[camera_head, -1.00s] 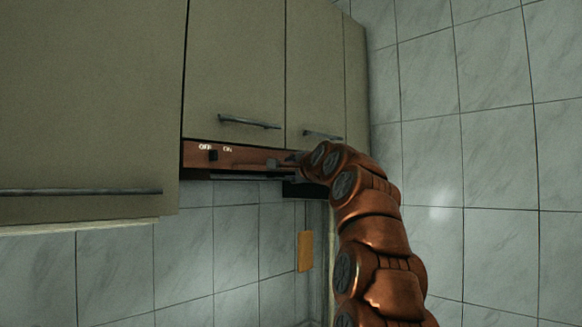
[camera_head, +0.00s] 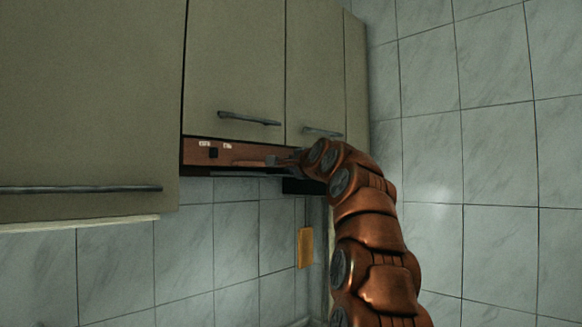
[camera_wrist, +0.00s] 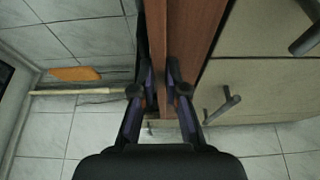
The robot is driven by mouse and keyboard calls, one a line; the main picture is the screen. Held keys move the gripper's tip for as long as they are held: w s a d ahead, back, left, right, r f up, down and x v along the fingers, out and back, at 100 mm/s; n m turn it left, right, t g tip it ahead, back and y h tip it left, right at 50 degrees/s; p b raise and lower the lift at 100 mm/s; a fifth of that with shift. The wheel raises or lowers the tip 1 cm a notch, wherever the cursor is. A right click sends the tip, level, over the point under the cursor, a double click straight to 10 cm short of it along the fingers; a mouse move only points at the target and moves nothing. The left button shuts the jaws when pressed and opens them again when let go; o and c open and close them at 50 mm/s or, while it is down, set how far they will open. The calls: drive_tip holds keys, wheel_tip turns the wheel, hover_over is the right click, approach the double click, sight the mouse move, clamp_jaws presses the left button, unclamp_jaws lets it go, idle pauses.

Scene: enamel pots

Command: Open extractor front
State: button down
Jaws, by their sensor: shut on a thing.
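The extractor front (camera_head: 240,152) is a reddish-brown strip below the wall cabinets, with a small black switch (camera_head: 213,153) and pale labels near its left end. In the head view my gripper (camera_head: 278,160) reaches the right part of this strip. In the wrist view the strip (camera_wrist: 187,28) runs up the middle, and my gripper (camera_wrist: 160,90) has one finger on each side of its edge, shut on it. My arm hides the strip's far right end. The front looks close below the cabinet doors; how far it is out I cannot tell.
Beige cabinet doors (camera_head: 235,65) with grey bar handles (camera_head: 249,118) are just above. A larger cabinet (camera_head: 85,90) stands nearer on the left. Tiled wall (camera_head: 510,150) lies to the right. A yellow-orange plate (camera_head: 305,248) is on the wall below.

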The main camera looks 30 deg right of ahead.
drive_tip(key=shift+s, duration=0.1)
idle(0.3)
drive_tip(key=s+d+b, duration=0.2)
drive_tip(key=s+d, duration=0.1)
drive_tip(key=s, duration=1)
drive_tip(key=c, duration=1.2)
unclamp_jaws()
drive_tip(key=shift+w, duration=0.1)
drive_tip(key=s+a, duration=0.2)
drive_tip(key=s, duration=1)
drive_tip(key=shift+w, duration=0.1)
